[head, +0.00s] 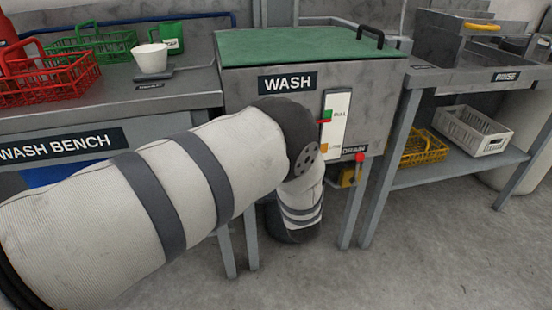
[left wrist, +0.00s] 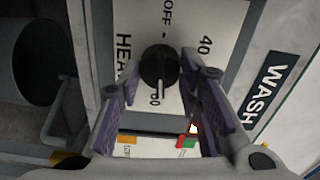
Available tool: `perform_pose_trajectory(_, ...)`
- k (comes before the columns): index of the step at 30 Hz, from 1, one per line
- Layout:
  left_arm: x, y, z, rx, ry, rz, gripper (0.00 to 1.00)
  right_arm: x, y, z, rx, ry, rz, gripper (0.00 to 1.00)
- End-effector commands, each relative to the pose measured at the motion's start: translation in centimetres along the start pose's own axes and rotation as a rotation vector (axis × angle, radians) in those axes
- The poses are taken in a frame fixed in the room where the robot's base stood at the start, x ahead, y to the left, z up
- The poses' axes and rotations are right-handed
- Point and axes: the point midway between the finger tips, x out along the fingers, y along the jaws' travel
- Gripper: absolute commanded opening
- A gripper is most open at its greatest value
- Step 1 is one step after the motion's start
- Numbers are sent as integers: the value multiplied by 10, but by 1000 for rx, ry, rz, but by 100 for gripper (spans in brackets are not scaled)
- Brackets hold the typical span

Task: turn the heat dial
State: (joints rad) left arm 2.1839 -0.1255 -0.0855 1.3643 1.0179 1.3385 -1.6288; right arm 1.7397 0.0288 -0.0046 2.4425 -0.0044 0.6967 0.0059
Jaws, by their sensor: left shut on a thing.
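The black round heat dial (left wrist: 158,66) sits on a white plate marked OFF, 40 and what looks like 60, with HEAT partly visible. A pale line on the dial appears to point down toward the 60 mark. My left gripper (left wrist: 160,76) has its purple-padded fingers on both sides of the dial and is shut on it. In the head view my left arm crosses in front of the wash tank (head: 370,92), and its gripper and the dial are hidden. My right gripper is in neither view.
A level plate (head: 336,117) with green and orange marks and a red drain handle (head: 360,157) are right of my arm. The wash bench (head: 185,88) carries red and green baskets and a white cup (head: 151,59). The rinse stand (head: 412,128) is at right. Floor in front is clear.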

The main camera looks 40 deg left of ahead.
Motion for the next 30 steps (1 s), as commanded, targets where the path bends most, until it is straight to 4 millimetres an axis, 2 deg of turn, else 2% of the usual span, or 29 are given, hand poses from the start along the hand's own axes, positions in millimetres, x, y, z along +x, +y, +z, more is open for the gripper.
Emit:
perform_pose_trajectory(10, 0, 0, 1, 126, -1, 0, 4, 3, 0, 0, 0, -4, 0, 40)
perform_pose_trajectory(26, 0, 0, 0, 146, -1, -1, 4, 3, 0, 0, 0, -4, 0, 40)
perform_pose_trajectory(27, 0, 0, 0, 146, -1, -1, 36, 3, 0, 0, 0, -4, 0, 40)
perform_pose_trajectory(29, 0, 0, 0, 146, -1, -1, 50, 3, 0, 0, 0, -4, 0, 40)
perform_pose_trajectory(30, 0, 0, 0, 146, -1, -1, 53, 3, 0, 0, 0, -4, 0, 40)
